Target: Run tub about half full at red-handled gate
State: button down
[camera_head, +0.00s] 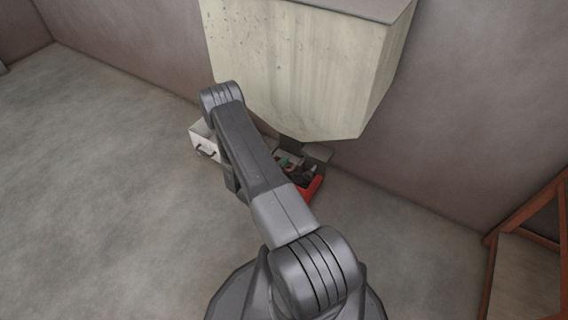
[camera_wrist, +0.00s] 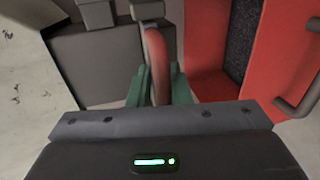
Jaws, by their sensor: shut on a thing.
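The red gate handle (camera_wrist: 158,58) stands between the green fingertips of my gripper (camera_wrist: 158,90) in the wrist view, and the jaws are shut on it. Grey gate parts (camera_wrist: 100,62) show behind and left of it. The red tub (camera_wrist: 212,86) is just right of the handle in the wrist view, with a dark speckled surface inside it; its fill level is hard to tell. In the head view the red tub (camera_head: 314,189) sits low under the cream hopper (camera_head: 300,65), partly hidden by my arm. My gripper (camera_head: 287,162) is small and partly hidden there.
A white tub (camera_head: 203,138) with a dark handle stands left of my arm by the wall. A grey tub handle (camera_wrist: 302,92) juts out at the right of the wrist view. An orange-brown frame (camera_head: 525,215) stands at the right. The floor at left is clear.

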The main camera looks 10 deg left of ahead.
jog(key=s, duration=0.2)
jog(key=s+a, duration=0.1)
jog(key=shift+f, duration=0.25)
jog(key=c, duration=1.5)
grip_release()
jog(key=shift+f, duration=0.1)
jog(key=shift+o, duration=0.2)
jog(key=p+v, duration=0.2)
jog(key=v, duration=1.1)
jog(key=shift+s+r+p, duration=0.25)
jog(key=shift+s+p, duration=0.1)
jog(key=shift+a, duration=0.1)
